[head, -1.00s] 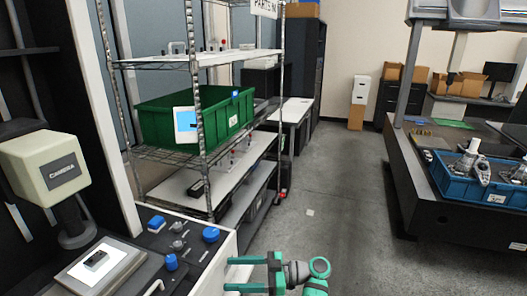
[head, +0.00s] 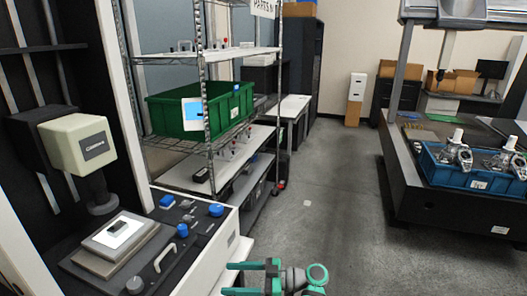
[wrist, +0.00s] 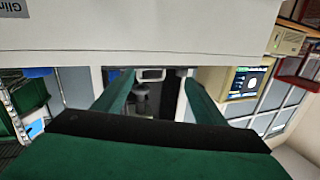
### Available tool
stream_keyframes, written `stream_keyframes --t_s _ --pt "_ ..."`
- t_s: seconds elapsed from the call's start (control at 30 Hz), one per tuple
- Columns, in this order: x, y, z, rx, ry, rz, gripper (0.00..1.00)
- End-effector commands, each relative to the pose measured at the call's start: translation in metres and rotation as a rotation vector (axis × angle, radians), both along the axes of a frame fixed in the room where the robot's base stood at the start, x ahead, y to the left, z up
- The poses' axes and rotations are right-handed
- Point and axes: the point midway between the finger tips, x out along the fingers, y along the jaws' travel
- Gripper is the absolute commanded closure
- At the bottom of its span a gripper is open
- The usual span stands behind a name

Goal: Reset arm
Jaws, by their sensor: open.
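My gripper (head: 250,279) is at the bottom middle of the head view, its two green fingers pointing left and spread apart with nothing between them. It is in front of the white side of the machine bench at the left. In the wrist view the two green fingers (wrist: 158,95) also stand apart, with a white panel (wrist: 150,25) across the top of the picture and a dark gap beyond them.
A measuring machine (head: 80,143) stands at left, with a small dark part (head: 116,227) on its stage. A wire shelf holds a green bin (head: 170,118). A blue bin (head: 455,176) sits on the dark table at right.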

Motion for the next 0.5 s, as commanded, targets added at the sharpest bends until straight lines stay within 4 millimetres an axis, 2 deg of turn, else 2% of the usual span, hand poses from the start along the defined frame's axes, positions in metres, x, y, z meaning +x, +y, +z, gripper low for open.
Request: stream_keyframes --t_s 0.37,0.5 --pt "-0.016 0.019 -0.079 -0.082 0.171 -0.160 0.35" --pt "-0.031 0.025 -0.126 -0.131 0.267 -0.265 0.35"
